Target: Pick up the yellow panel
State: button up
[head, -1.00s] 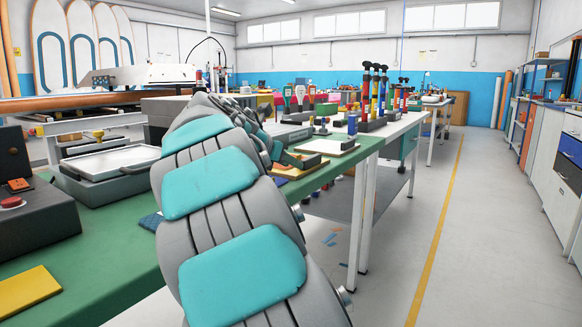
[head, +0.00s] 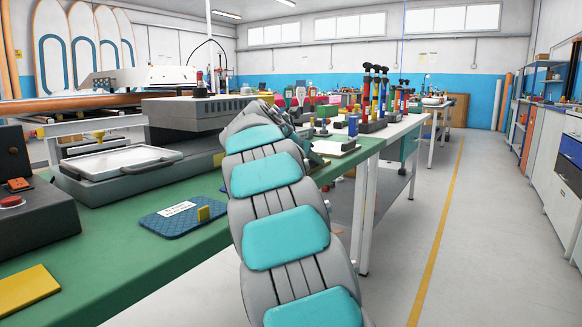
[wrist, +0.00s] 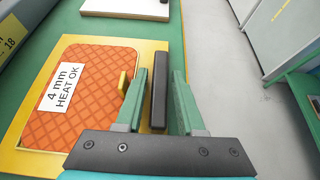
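In the wrist view, a flat yellow panel (wrist: 174,46) lies on the green table top, with an orange quilted pad (wrist: 80,115) labelled "4 mm HEAT OK" on it. My gripper (wrist: 161,75) is open, with one green finger on each side of the bar and gaps visible. I cannot tell how far above the panel the fingertips are. In the head view my arm hides the gripper and most of this area. Another plain yellow piece (head: 25,290) lies at the table's near left corner.
A blue quilted pad (head: 182,220) with a label and yellow tab lies on the green table (head: 110,275). A grey press (head: 112,165) stands behind it. A white board (wrist: 125,8) lies beyond the panel. Floor (head: 400,280) to the right is clear.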

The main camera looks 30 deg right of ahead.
grip_shut()
jog(key=shift+r, duration=0.1)
dwell(1.3)
